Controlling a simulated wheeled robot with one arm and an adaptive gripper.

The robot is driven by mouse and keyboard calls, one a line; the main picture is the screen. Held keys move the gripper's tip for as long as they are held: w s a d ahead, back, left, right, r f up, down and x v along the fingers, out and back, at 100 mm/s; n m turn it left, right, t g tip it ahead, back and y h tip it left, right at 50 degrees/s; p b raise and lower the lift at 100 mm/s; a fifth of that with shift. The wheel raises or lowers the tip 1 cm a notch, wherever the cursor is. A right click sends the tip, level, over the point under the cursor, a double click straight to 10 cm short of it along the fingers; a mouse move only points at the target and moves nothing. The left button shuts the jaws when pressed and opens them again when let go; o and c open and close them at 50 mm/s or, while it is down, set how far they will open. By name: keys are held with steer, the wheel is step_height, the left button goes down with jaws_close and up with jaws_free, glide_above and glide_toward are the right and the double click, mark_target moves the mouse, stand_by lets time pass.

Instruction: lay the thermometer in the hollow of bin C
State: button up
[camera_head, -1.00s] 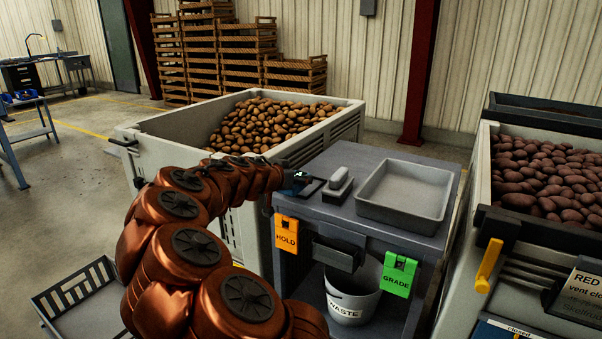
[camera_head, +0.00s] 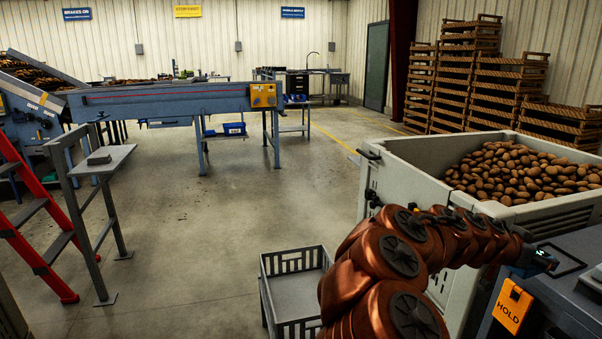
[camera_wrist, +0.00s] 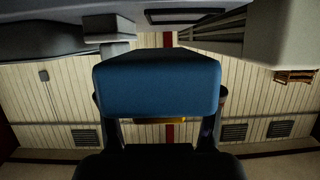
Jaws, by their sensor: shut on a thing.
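My gripper (camera_head: 524,262) is at the right edge of the head view, by the grey cart's top. It is shut on the thermometer (camera_head: 542,257), a small dark blue device with a lit display. In the wrist view the thermometer (camera_wrist: 157,85) is a plain blue block between the two fingers, and it hides what lies behind it. A pale bin (camera_head: 408,172) heaped with potatoes (camera_head: 522,172) stands behind my arm. No letter shows on it, so I cannot tell whether it is bin C, and I see no clear hollow in the potatoes.
The grey cart (camera_head: 572,290) with an orange HOLD tag (camera_head: 512,306) is close under my gripper. A slatted grey crate (camera_head: 296,285) stands on the floor beside my arm. Stacked wooden crates (camera_head: 470,80) are behind the bin. A conveyor (camera_head: 170,102) and red ladder (camera_head: 30,215) stand left; the middle floor is clear.

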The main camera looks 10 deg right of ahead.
steer(key=w+a+f+n+t, duration=0.1)
steer(key=w+a+n+t, duration=0.3)
steer(key=w+a, duration=0.55)
steer(key=w+a+f+n+t+y, duration=0.1)
steer(key=w+a+n+t+y, duration=0.3)
steer(key=a, duration=0.8)
steer(key=w+a+f+n+t+y, duration=0.1)
steer(key=w+a+n+y, duration=0.3)
steer(key=a, duration=0.7)
steer(key=w+a+f+n+t+y, duration=0.1)
steer(key=w+a+n+t, duration=0.15)
steer(key=w+a, duration=0.65)
steer(key=s+a+r+p, duration=0.1)
steer(key=r+p, duration=0.9)
steer(key=s+a+r+p, duration=0.2)
steer(key=r+p, duration=0.8)
steer(key=shift+a+r+m+p, duration=0.15)
steer(key=shift+a+m+p, duration=0.05)
steer(key=shift+m+p, duration=0.15)
